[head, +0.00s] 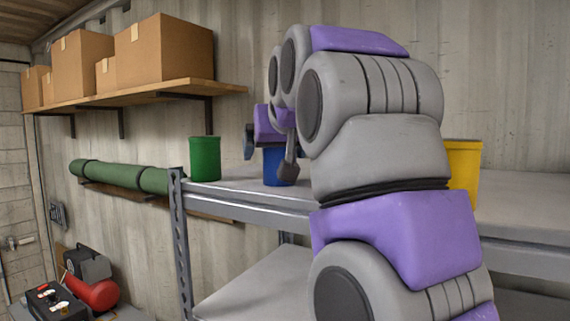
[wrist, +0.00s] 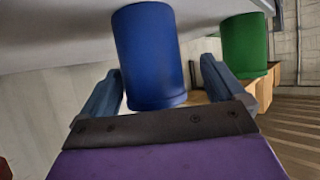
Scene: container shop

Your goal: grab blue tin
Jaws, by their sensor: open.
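The blue tin (head: 273,168) stands on the grey metal shelf's top, partly hidden behind my gripper (head: 268,155) in the head view. In the wrist view, the blue tin (wrist: 150,58) appears upside down between the two fingers of my gripper (wrist: 162,88). The fingers are spread apart, one on each side of the tin, with a visible gap at the right finger. The left finger is close to the tin; I cannot tell whether it touches.
A green tin (head: 204,159) stands left of the blue one, also in the wrist view (wrist: 245,45). A yellow tin (head: 462,165) stands to the right, partly behind my arm. The metal shelf (head: 520,215) has bare room at right. Cardboard boxes (head: 165,50) sit on a wall shelf.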

